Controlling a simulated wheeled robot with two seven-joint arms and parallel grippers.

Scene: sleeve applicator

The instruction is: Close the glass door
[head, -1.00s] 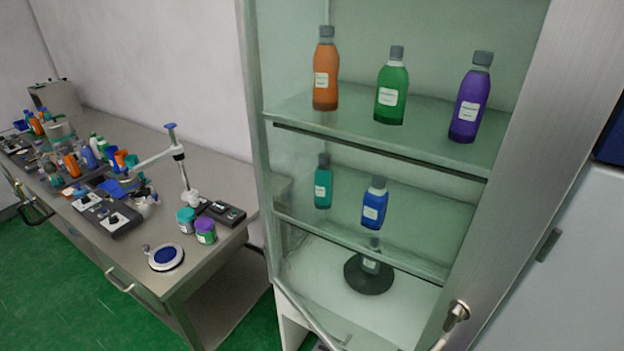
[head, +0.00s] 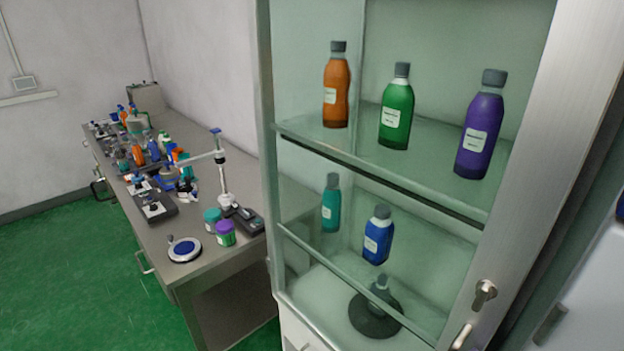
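A tall cabinet fills the right half of the head view, with a pale left frame post (head: 263,150) and glass shelves. A brushed metal upright (head: 545,150) runs down its right side. It carries a metal knob or lock (head: 484,292), with a handle-like metal piece (head: 462,336) just below. I cannot clearly make out the glass door's pane or tell how far the door stands open. Neither of my grippers is in view.
Orange (head: 336,88), green (head: 397,112) and purple (head: 480,128) bottles stand on the upper shelf. Teal (head: 331,205) and blue (head: 378,238) bottles are lower. A cluttered bench (head: 190,262) stands left. Green floor (head: 70,285) is clear at lower left.

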